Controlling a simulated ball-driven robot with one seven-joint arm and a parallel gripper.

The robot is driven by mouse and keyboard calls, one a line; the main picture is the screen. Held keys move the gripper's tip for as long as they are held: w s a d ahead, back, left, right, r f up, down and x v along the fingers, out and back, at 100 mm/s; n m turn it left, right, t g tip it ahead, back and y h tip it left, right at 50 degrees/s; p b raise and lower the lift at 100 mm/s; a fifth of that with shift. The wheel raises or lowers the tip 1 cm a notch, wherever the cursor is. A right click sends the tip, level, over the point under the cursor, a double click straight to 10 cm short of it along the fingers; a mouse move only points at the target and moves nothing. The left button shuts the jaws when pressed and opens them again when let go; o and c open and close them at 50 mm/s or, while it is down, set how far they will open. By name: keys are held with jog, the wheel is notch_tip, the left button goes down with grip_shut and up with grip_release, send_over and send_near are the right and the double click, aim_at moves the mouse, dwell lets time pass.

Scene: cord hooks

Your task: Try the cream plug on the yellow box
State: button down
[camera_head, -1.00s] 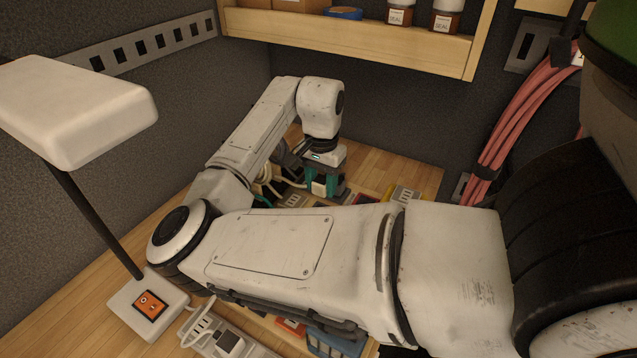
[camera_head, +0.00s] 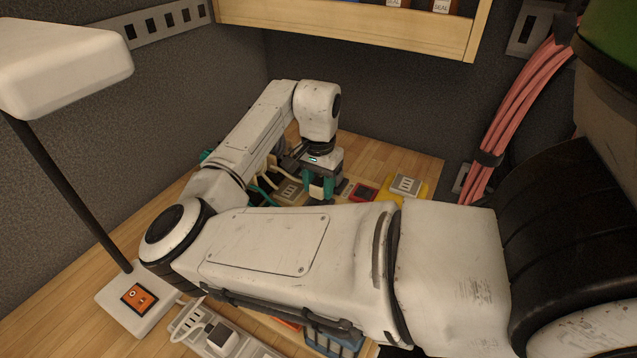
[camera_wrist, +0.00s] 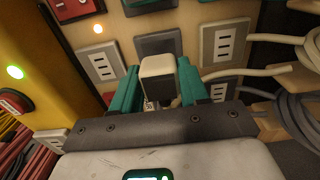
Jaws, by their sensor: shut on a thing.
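The cream plug (camera_wrist: 157,70) is between the teal fingers of my gripper (camera_wrist: 157,92) in the wrist view. A yellow surface (camera_wrist: 35,45) with a lit green lamp fills the wrist view's left side.
Light slotted sockets flank the plug, one left (camera_wrist: 99,62) and one right (camera_wrist: 226,42). Cream cords (camera_wrist: 250,70) and a grey coil crowd the right. A red unit (camera_head: 363,192) lies between my gripper and the yellow box. Pink cables (camera_head: 520,95) hang at the right.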

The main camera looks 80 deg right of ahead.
aim_at(319, 183)
jog(key=shift+f+b, duration=0.45)
jog(key=shift+f, duration=0.3)
jog(key=shift+p, duration=0.9)
dwell(1.4)
jog(key=shift+f, duration=0.55)
dwell(0.6)
jog(key=shift+c, duration=2.4)
grip_release()
jog(key=shift+r+b, duration=0.1)
jog(key=shift+b, duration=0.2)
notch_tip(319, 183, up, 10)
jog(key=shift+r+b, duration=0.25)
jog(key=shift+b, duration=0.2)
